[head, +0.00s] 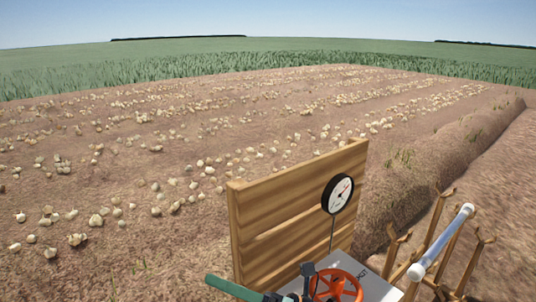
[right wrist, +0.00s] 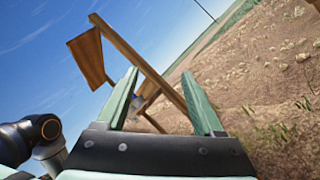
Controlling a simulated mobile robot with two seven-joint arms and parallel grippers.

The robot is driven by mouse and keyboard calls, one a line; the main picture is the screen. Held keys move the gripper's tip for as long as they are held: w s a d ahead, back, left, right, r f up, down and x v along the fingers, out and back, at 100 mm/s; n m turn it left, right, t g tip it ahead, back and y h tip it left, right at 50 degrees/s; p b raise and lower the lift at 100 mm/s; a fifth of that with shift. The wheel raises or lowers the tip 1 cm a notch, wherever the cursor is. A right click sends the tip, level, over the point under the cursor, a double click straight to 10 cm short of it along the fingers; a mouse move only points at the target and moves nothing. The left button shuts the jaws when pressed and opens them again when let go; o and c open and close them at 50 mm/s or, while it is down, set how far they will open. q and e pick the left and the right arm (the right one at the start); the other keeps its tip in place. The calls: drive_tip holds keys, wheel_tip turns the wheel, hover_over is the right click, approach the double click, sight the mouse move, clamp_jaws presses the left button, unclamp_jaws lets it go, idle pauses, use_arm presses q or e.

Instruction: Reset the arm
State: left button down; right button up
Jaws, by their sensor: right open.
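My right gripper (right wrist: 160,74) is open, with its two green fingers apart and nothing held between them. My left gripper is not in view.
A round gauge (head: 338,194) stands on a thin stem before the board. A grey metal plate (head: 378,289) lies by the handwheel. A clear tube with pale ends (head: 440,243) rests on forked wooden pegs (head: 396,246) at right. Onions (head: 98,220) lie across the open field.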

drive_tip(key=d+f+m+t+h+p, duration=0.2)
drive_tip(key=d+f+m+t+h, duration=1.05)
drive_tip(key=m, duration=1.45)
drive_tip(key=s+d+f+m+g+h+p, duration=0.1)
drive_tip(key=s+d+f+m+g+h, duration=0.2)
drive_tip(key=s+d+f+m, duration=0.3)
drive_tip(key=s+d+f+m+g+h+p, duration=0.1)
drive_tip(key=s+d+f+m+g+h, duration=0.2)
drive_tip(key=s+f, duration=0.7)
drive_tip(key=d+m+g, duration=0.1)
drive_tip(key=d+m, duration=0.1)
drive_tip(key=d, duration=0.1)
drive_tip(key=shift+f+m+g, duration=0.25)
drive_tip(key=shift+m+g, duration=0.1)
drive_tip(key=shift+m, duration=0.05)
drive_tip(key=shift+s+d+h, duration=0.1)
drive_tip(key=shift+h, duration=0.15)
